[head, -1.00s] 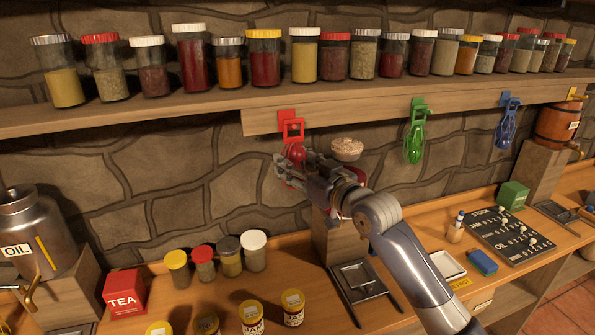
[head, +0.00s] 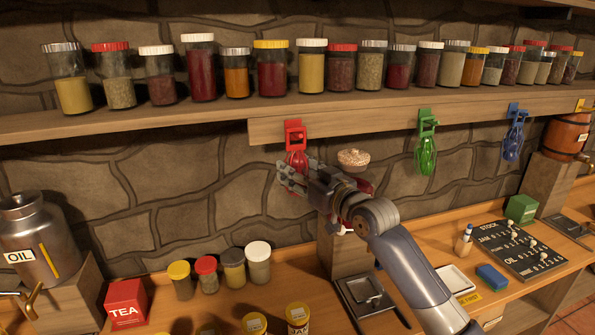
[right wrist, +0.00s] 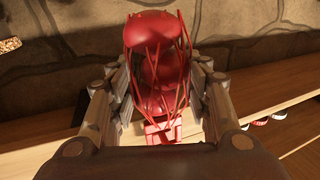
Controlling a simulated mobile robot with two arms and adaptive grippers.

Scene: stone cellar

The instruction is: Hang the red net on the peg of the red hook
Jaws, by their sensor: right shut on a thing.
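The red hook (head: 294,127) is fixed on the wooden board under the shelf. The red net (head: 297,161), a mesh bag with red round things inside, is right below it. The net's top overlaps the hook in the head view, and I cannot tell whether it sits on the peg. My right gripper (head: 291,177) is shut on the net. In the right wrist view the net (right wrist: 155,60) lies between the fingers (right wrist: 160,95), with red square parts (right wrist: 162,133) at its end near the board. My left gripper is not in view.
Green (head: 426,150) and blue (head: 513,135) nets hang on hooks to the right. Jars line the shelf (head: 150,122) above. A pale, round-topped item (head: 353,158) is close right of my gripper. The counter below holds jars, a tea box (head: 126,303) and a board (head: 525,248).

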